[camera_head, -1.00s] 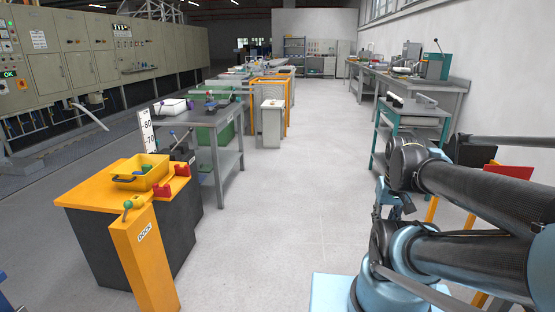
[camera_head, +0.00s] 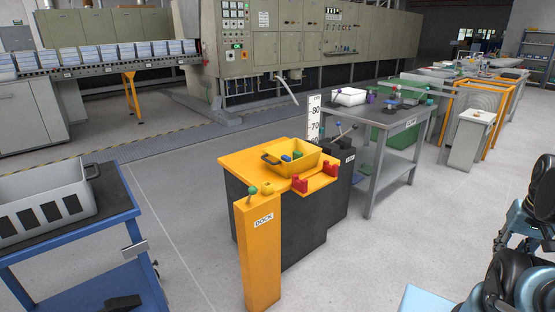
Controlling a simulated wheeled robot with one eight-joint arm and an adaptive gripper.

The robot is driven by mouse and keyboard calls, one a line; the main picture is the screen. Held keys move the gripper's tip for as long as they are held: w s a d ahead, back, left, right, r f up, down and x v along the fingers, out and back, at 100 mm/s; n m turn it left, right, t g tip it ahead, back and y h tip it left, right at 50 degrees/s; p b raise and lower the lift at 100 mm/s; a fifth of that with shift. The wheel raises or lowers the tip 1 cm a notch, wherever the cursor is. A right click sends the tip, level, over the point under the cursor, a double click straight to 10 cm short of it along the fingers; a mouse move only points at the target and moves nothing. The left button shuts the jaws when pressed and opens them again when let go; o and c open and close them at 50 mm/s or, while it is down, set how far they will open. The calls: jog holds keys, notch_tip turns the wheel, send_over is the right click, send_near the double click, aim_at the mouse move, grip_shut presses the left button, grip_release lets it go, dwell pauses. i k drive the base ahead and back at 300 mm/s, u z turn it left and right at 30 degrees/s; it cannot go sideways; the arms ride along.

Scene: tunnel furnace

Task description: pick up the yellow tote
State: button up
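The yellow tote (camera_head: 291,163) is a small open tray with dark handles. It sits on the orange-topped dock stand (camera_head: 237,162), near the middle of the view. Small blue and green items lie in the tote. Red brackets stand on the ledge just in front and to the right of it. Part of my dark and light-blue arm shows at the lower right edge, well apart from the tote. My gripper is out of view.
An orange post marked DOCK (camera_head: 262,250) stands in front of the stand. A blue cart (camera_head: 75,240) with a grey crate (camera_head: 48,203) is at left. A grey workbench (camera_head: 385,150) stands behind right. Floor between cart and post is clear.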

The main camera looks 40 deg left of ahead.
aim_at(311, 151)
jog(key=u, duration=0.45)
jog(key=i, duration=1)
jog(key=u, duration=1.2)
jog(key=i, duration=0.8)
jog(key=u, duration=0.45)
